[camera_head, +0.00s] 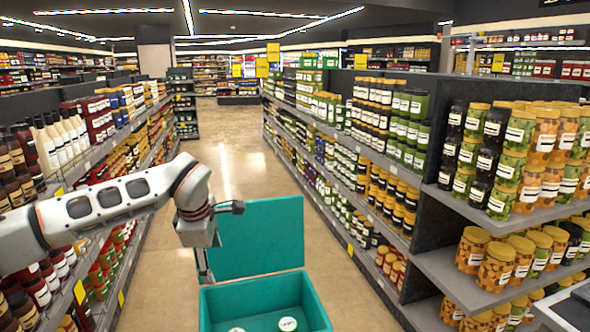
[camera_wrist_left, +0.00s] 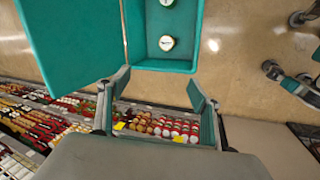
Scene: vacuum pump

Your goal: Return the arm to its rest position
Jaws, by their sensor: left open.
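My left arm comes in from the left in the head view and bends down to the left gripper (camera_head: 206,272), which hangs at the left edge of the teal box. In the left wrist view the two fingers of the left gripper (camera_wrist_left: 157,90) are spread apart with nothing between them. The teal box (camera_head: 263,287) stands open with its lid raised at the back. Two white-topped round items lie in it, one (camera_wrist_left: 167,43) nearer the gripper and one (camera_wrist_left: 167,3) at the picture's top edge. The right gripper is in no view.
A shelf (camera_head: 60,245) of bottles and jars runs along the left, close to my left arm. A long shelf (camera_head: 335,185) of jars runs along the right, with an end shelf (camera_head: 470,285) nearer me. The aisle floor (camera_head: 228,150) beyond the box is clear.

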